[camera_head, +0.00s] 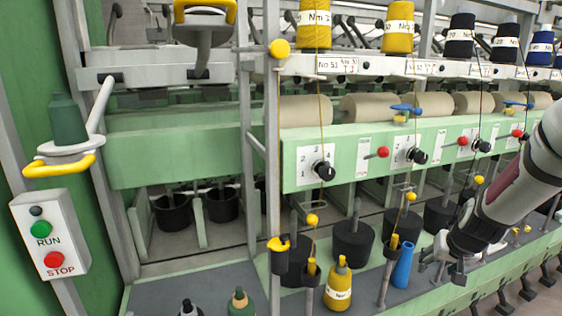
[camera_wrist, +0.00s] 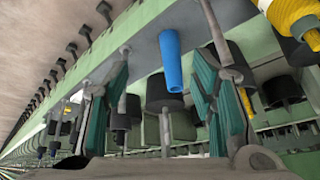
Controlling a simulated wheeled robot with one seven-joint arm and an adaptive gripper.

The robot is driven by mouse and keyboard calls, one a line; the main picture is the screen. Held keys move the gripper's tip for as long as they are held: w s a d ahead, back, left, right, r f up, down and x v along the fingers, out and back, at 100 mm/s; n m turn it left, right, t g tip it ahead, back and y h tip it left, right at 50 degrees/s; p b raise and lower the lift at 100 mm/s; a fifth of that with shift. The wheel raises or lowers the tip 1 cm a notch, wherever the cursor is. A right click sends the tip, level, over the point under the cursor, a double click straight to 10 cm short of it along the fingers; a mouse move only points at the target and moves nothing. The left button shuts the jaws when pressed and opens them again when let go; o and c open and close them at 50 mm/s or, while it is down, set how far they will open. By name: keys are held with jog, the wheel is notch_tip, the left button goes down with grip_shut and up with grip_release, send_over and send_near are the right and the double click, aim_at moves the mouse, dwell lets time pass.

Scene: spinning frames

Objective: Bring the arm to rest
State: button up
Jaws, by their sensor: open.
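My gripper (camera_head: 447,268) is at the lower right of the head view, at the end of my grey arm. It is in front of the machine's lower shelf, to the right of a blue tube (camera_head: 403,265). In the wrist view my gripper (camera_wrist: 160,88) has its two teal-padded fingers spread apart with nothing held between them. The blue tube (camera_wrist: 171,62) shows beyond the gap between the fingers. It appears to stand on the grey shelf, apart from the fingers.
A yellow bobbin (camera_head: 339,287) stands on the shelf left of the blue tube. Black cups (camera_head: 352,240), thin posts and hanging yarns crowd the machine front. A RUN/STOP box (camera_head: 49,235) is at the left. Yarn cones (camera_head: 398,25) line the top. Floor shows at lower right.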

jog(key=s+a+r+n+p, duration=0.1)
jog(key=s+a+r+n, duration=0.2)
jog(key=s+a+r, duration=1.4)
jog(key=s, duration=0.6)
jog(key=s+a+r+n+g+y+p, duration=0.1)
jog(key=s+a+r, duration=0.2)
jog(key=s, duration=0.6)
jog(key=shift+s+a+r, duration=0.2)
jog(key=shift+s+r, duration=0.05)
jog(key=shift+r, duration=0.05)
